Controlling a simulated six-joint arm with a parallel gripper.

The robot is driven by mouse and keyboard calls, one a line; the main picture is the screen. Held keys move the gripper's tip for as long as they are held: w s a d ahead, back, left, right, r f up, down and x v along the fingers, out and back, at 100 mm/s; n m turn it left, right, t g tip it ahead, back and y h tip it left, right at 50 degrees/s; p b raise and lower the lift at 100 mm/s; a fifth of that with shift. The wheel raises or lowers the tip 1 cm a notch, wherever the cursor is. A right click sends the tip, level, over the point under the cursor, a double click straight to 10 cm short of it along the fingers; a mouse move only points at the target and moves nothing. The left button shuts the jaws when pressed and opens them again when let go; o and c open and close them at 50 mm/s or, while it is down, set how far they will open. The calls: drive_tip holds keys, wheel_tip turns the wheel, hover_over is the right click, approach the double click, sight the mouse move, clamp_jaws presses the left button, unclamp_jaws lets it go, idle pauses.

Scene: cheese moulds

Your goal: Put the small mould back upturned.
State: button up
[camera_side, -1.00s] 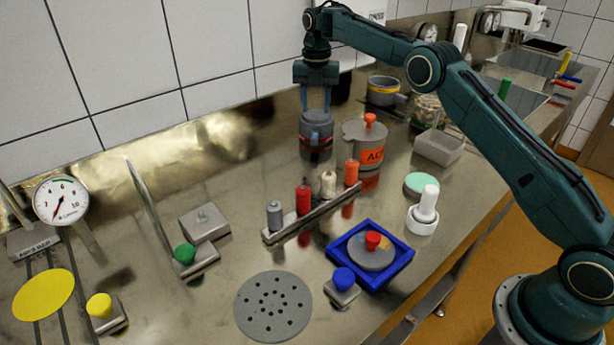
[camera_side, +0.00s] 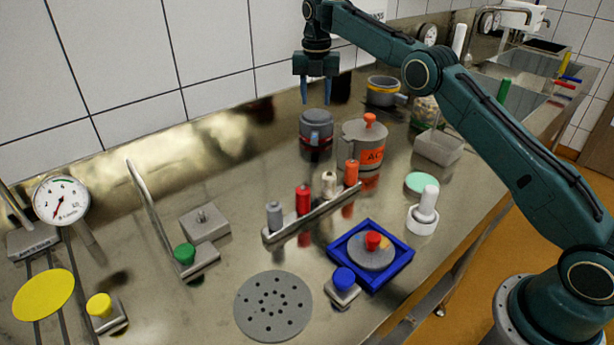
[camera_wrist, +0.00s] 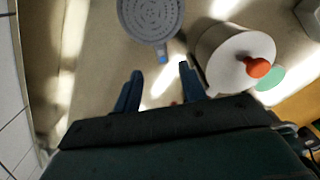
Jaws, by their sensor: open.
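A grey round mould (camera_side: 316,128) stands on the steel worktop near the back wall, in the middle of the side view.
A grey lidded pot (camera_side: 364,146) with an orange knob stands close right of the mould. In front are a rack (camera_side: 283,229) of coloured pegs, a blue tray (camera_side: 399,268) and a perforated disc (camera_side: 273,306).

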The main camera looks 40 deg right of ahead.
drive_tip(key=shift+r, duration=0.1)
drive_tip(key=s+a+r+m+t, duration=0.35)
drive_tip(key=s+r+m, duration=0.95)
drive_tip(key=s+r, duration=0.5)
drive_tip(key=s+f+m, duration=0.3)
drive_tip(key=s+m, duration=0.1)
drive_tip(key=s, duration=0.5)
drive_tip(key=s+a+f+m+t, duration=0.1)
drive_tip(key=s+f+m, duration=0.2)
drive_tip(key=s, duration=0.7)
drive_tip(key=s+a+f+m+t, duration=0.1)
drive_tip(key=s+f+m, duration=0.3)
drive_tip(key=s+m, duration=0.3)
drive_tip(key=shift+s, duration=1.2)
drive_tip(key=shift+a, duration=0.1)
